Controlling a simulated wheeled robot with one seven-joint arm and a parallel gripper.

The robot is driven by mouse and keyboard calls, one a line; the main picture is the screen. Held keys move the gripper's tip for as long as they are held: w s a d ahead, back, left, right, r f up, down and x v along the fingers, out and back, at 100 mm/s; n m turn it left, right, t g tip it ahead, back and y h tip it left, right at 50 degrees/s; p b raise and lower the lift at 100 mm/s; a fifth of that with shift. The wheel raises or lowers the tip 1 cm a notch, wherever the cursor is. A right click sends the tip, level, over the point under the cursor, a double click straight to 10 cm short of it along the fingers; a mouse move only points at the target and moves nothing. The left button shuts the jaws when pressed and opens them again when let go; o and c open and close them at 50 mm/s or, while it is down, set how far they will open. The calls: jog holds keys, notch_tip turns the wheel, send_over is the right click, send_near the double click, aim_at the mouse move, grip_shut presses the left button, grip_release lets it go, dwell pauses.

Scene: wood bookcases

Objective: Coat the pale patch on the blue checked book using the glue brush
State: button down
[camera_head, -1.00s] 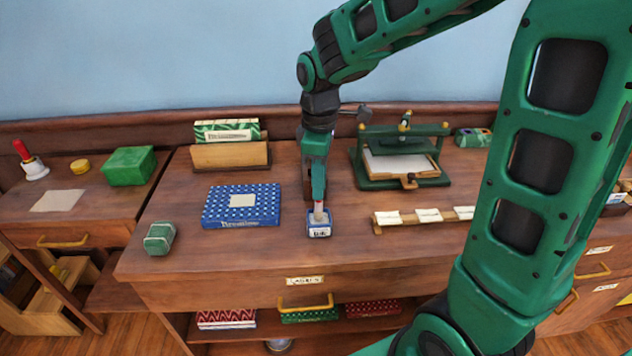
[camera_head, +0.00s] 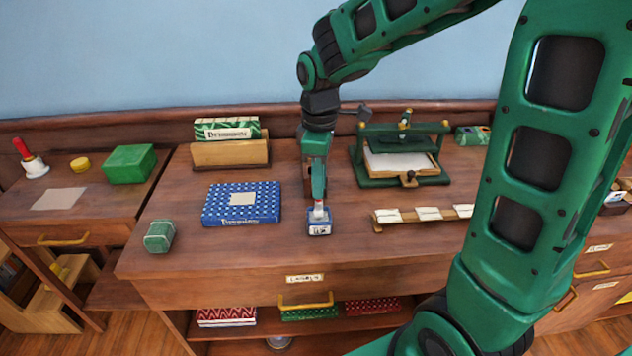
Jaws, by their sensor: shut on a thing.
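The blue checked book (camera_head: 263,208) lies flat on the desk, left of my gripper. Its pale patch (camera_head: 243,198) faces up in the middle of the cover. My gripper (camera_head: 319,200) points down and is shut on the glue brush (camera_head: 319,211), of which only a short pale part shows below the fingers. The brush's lower end is in or right over the small blue glue pot (camera_head: 319,230) with a white label; the bristles are hidden.
A green book press (camera_head: 402,181) stands behind right, and a wooden strip with white cards (camera_head: 428,214) lies to the right. A wooden holder with a green book (camera_head: 230,154) stands at the back. A small green block (camera_head: 159,237) is at front left. The desk between book and pot is clear.

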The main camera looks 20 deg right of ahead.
dwell(0.3)
jog(key=shift+r, duration=3.5)
